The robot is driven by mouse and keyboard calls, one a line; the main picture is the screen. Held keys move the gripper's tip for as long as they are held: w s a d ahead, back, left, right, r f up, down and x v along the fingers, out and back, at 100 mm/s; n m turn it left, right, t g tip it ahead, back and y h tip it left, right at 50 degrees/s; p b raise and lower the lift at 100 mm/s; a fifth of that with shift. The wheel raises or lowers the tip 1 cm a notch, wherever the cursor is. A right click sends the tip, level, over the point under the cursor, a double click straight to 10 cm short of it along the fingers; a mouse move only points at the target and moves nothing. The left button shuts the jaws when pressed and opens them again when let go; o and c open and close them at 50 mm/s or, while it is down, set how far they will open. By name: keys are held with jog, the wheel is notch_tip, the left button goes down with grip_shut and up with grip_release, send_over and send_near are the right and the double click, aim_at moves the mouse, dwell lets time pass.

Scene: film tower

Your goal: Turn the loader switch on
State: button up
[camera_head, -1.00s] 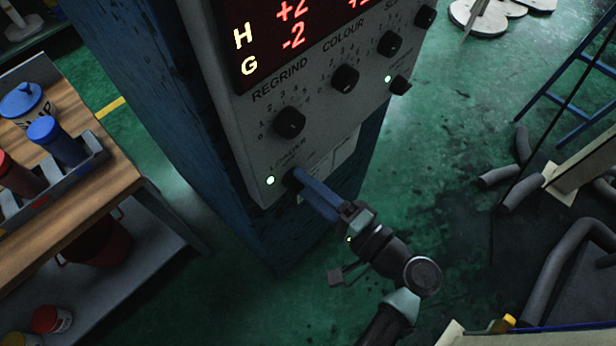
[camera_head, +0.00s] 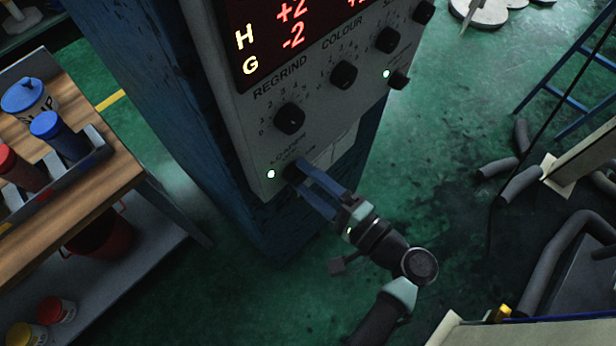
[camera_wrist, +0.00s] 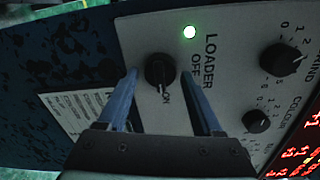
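The loader switch is a round black knob (camera_head: 294,172) low on the grey control panel (camera_head: 225,95), under the word LOADER. In the wrist view the knob (camera_wrist: 160,70) shows between my fingertips, with ON and OFF printed beside it. A pale mark on its edge appears to face ON. A small lamp (camera_wrist: 190,32) next to it is lit pale green; it also shows in the head view (camera_head: 271,174). My gripper (camera_head: 308,178) is open, its two blue fingers on either side of the knob. The wrist view (camera_wrist: 160,75) shows a gap on each side.
The regrind knob (camera_head: 289,118) and colour knob (camera_head: 343,75) sit above on the same panel, below a red-lit display (camera_head: 290,30). A wooden bench (camera_head: 110,165) with containers stands at the left. Grey pipes (camera_head: 525,180) and a blue ladder (camera_head: 570,90) are at the right.

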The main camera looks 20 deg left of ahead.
jog(key=shift+o, duration=0.5)
jog(key=b+v, duration=0.2)
jog(key=v, duration=1.1)
jog(key=shift+b, duration=0.3)
